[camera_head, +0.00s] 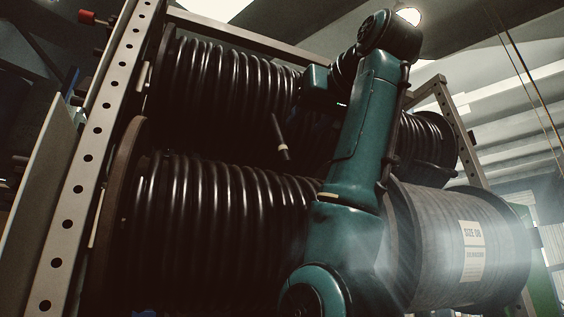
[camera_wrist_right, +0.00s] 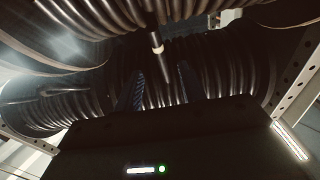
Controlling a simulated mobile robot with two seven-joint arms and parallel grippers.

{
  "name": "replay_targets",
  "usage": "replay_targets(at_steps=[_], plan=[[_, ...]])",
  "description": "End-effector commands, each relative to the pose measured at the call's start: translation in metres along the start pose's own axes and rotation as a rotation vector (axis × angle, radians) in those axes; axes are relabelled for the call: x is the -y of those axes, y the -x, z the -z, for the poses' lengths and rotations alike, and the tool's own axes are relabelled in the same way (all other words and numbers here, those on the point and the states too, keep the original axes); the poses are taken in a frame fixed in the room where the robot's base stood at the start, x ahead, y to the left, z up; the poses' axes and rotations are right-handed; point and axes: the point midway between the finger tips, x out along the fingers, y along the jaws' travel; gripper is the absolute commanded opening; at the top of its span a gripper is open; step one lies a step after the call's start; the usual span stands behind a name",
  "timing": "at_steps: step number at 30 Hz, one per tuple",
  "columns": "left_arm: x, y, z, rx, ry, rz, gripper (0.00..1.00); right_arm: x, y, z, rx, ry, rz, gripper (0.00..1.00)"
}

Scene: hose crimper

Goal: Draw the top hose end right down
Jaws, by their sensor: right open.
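The top hose end (camera_head: 279,136) is a short black stub with a pale band near its tip. It hangs down, slightly tilted, in front of the upper hose reel (camera_head: 215,88). The stub and its band also show in the right wrist view (camera_wrist_right: 156,44), at top centre. My right gripper (camera_wrist_right: 161,78) is open, its two fingers pointing towards the reels with the hose end between and beyond them. Nothing is seen in its grip. In the head view its wrist is up at the upper reel, right of the hose end, and its fingers are hard to make out. My left gripper is not in view.
A lower reel of black hose (camera_head: 215,225) sits below. A grey labelled reel (camera_head: 440,245) is at lower right. A perforated metal upright (camera_head: 85,165) stands at left, another (camera_head: 460,130) at right. Space in front of the hose end looks clear.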

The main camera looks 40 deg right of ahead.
Motion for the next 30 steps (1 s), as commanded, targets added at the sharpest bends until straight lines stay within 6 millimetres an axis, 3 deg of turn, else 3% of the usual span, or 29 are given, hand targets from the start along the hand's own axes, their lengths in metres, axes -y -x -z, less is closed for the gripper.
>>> replay_targets(at_steps=[4, 8, 21, 30], plan=[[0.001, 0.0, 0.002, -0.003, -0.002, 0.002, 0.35, -0.003, 0.01, 0.005, -0.004, -0.005, 0.004, 0.4], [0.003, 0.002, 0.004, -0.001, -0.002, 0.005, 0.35, -0.003, 0.0, 0.006, -0.001, -0.006, 0.004, 0.4], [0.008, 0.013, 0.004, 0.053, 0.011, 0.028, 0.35, -0.003, -0.088, 0.007, 0.001, -0.006, 0.004, 0.4], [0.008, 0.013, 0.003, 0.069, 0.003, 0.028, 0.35, -0.003, -0.118, 0.006, -0.002, -0.006, 0.004, 0.4]])
